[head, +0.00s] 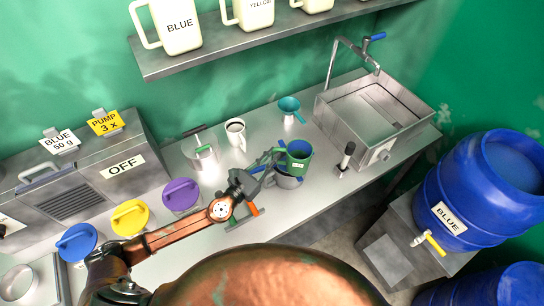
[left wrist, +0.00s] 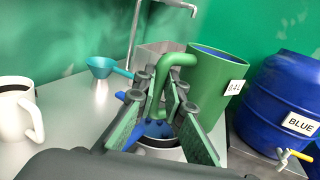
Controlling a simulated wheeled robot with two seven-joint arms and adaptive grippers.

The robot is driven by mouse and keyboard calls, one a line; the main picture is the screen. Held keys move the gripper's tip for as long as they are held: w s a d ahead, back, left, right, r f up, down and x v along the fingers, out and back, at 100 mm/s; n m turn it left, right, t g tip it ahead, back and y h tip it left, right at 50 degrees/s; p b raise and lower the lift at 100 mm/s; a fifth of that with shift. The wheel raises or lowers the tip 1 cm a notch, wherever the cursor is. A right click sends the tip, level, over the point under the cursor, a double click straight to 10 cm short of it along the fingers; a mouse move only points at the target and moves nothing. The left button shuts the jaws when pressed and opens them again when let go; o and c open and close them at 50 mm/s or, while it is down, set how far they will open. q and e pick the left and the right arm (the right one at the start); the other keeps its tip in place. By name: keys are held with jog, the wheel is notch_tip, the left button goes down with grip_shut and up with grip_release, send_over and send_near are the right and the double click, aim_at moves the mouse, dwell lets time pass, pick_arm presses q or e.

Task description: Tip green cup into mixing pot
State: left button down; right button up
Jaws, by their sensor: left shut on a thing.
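The green cup (head: 299,156) has a white label and a blue interior. It looks roughly upright, above the grey mixing pot (head: 287,181), and hides part of it. My left gripper (head: 273,157) is at the cup's left side. In the left wrist view, its fingers (left wrist: 163,95) are shut around the handle of the green cup (left wrist: 212,85). The pot (left wrist: 160,152) shows below and between the fingers, with something blue inside. I cannot tell whether cup and pot touch. My right gripper is not in view.
A white mug (head: 236,134), a teal funnel (head: 290,108) and a sink (head: 372,115) stand behind. Lidded blue, yellow and purple (head: 181,195) containers stand left. A blue barrel (head: 478,195) is at right. A shelf (head: 250,42) with jugs hangs above. The counter's front edge is close to the pot.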

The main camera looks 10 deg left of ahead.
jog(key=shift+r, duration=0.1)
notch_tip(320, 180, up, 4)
jog(key=p, duration=0.4)
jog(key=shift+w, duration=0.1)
